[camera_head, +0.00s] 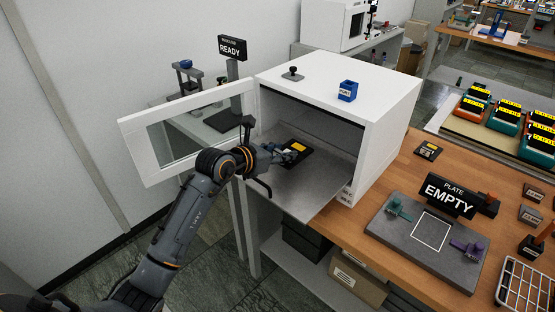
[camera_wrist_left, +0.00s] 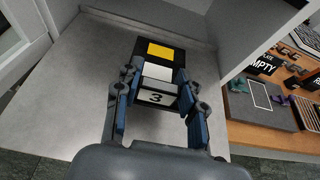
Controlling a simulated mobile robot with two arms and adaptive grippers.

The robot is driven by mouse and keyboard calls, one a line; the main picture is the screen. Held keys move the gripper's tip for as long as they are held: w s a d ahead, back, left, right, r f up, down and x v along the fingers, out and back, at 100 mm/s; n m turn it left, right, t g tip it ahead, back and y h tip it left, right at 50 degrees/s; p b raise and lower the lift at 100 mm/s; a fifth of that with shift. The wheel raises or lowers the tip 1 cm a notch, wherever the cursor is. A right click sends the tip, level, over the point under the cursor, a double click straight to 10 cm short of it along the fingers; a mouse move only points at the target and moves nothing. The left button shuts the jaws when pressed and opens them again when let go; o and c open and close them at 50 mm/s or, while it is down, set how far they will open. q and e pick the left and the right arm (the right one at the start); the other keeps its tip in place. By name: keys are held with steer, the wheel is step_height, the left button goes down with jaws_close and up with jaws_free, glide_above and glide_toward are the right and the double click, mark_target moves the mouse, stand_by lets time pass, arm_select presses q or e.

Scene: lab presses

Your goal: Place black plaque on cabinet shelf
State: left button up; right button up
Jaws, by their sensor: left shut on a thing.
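The black plaque (camera_head: 297,152) with a yellow patch is inside the open white cabinet (camera_head: 395,115), at or just above the grey shelf (camera_head: 309,195). In the left wrist view the plaque (camera_wrist_left: 160,50) also shows a white area and a grey block marked 3 at its near end. My left gripper (camera_head: 286,157) reaches in through the cabinet's open front and is shut on the plaque. In the left wrist view the left gripper's fingers (camera_wrist_left: 157,97) stand on both sides of the block. Whether the plaque touches the shelf is hard to tell. My right gripper is not in view.
The cabinet door (camera_head: 190,130) stands open to the left, close to my left arm. A blue block (camera_head: 347,91) and a black knob (camera_head: 292,74) are on the cabinet top. A plate fixture marked EMPTY (camera_head: 405,245) is on the wooden bench to the right. The shelf around the plaque is clear.

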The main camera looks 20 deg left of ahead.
mark_target(277, 173)
arm_select(q)
steer(key=shift+w+a+f, duration=0.3)
steer(key=shift+a+f, duration=0.2)
steer(key=shift+f, duration=0.2)
steer(key=f, duration=0.1)
steer(key=f+p, duration=0.1)
steer(key=f, duration=0.1)
steer(key=shift+w+a, duration=0.15)
steer(key=shift+a, duration=0.15)
steer(key=shift+f, duration=0.3)
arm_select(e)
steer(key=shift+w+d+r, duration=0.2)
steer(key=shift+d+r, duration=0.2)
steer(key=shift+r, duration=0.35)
arm_select(q)
steer(key=shift+f, duration=0.2)
steer(key=o, duration=1.2)
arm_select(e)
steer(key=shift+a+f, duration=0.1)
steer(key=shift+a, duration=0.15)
